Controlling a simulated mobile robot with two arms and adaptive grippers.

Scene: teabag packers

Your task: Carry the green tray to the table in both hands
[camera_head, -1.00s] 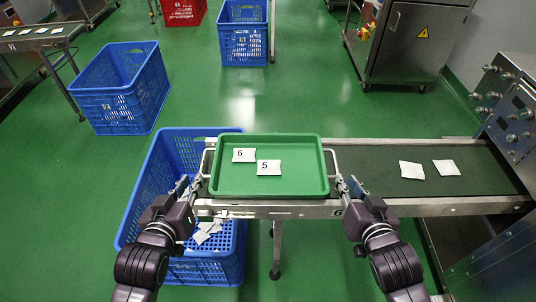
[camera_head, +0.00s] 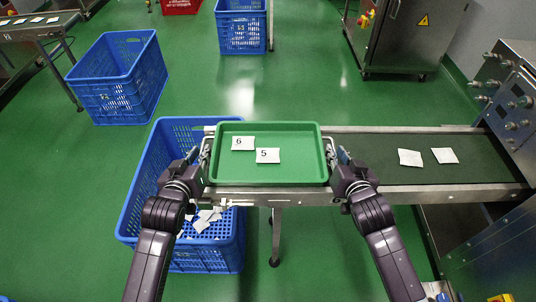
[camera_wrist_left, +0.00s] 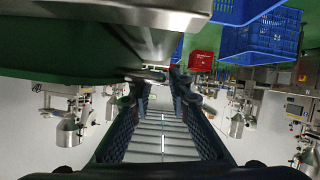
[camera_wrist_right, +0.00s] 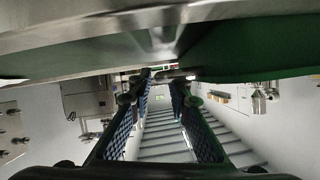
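The green tray (camera_head: 268,178) rests on the left end of the conveyor, with a teabag marked 6 (camera_head: 243,143) and a teabag marked 5 (camera_head: 268,155) in it. It has a metal handle on each short side. My left gripper (camera_head: 200,157) is at the left handle, and my right gripper (camera_head: 338,158) is at the right handle. In the left wrist view the fingers (camera_wrist_left: 158,80) stand apart, with a bar near the tips. In the right wrist view the fingers (camera_wrist_right: 161,80) also stand apart near a bar. Firm contact with the handles cannot be made out.
The conveyor (camera_head: 370,145) runs right to a machine (camera_head: 505,100) and carries two loose teabags (camera_head: 410,157). A blue crate (camera_head: 128,215) with several teabags stands below the tray's left side. Another blue crate (camera_head: 118,80) stands further back left. Green floor is open behind the conveyor.

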